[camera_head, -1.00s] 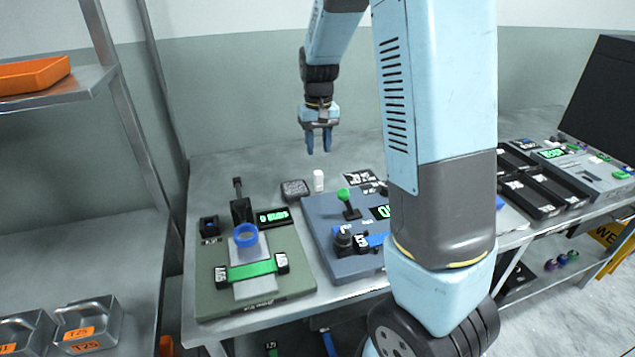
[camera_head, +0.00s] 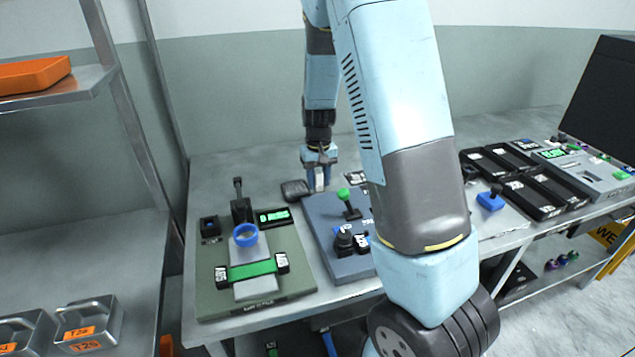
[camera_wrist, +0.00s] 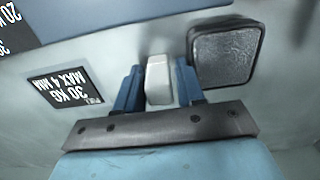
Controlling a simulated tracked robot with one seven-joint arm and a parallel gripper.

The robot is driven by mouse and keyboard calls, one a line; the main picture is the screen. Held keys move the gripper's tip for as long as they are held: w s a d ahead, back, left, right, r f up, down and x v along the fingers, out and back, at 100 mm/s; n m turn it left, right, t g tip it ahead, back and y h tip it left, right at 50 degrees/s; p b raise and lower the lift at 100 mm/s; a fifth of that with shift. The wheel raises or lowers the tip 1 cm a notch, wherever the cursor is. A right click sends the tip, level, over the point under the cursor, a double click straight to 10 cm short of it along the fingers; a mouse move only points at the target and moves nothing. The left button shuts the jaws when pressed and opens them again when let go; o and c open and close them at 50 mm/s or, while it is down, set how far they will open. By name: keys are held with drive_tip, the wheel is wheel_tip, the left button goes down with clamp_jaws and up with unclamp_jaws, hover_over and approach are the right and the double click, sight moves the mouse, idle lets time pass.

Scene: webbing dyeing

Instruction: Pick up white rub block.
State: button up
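The white rub block (camera_head: 319,181) stands upright on the grey table behind the blue-grey panel. My gripper (camera_head: 319,184) is lowered over it, pointing down, with one finger on each side of the block. In the wrist view, the white block (camera_wrist: 159,78) lies between the two blue fingers of my gripper (camera_wrist: 158,88). Narrow gaps seem to show between the fingers and the block, so the gripper looks open around it. Whether either finger touches the block is hard to tell.
A dark textured pad (camera_wrist: 224,55) lies close beside the right finger in the wrist view. The blue-grey panel (camera_head: 338,245) with a green-knobbed lever (camera_head: 344,194) is just in front. A green panel (camera_head: 207,283) stands at the left. Bare table (camera_head: 235,170) lies behind.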

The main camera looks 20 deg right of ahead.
drive_tip(key=shift+f, duration=0.1)
clamp_jaws()
idle(0.3)
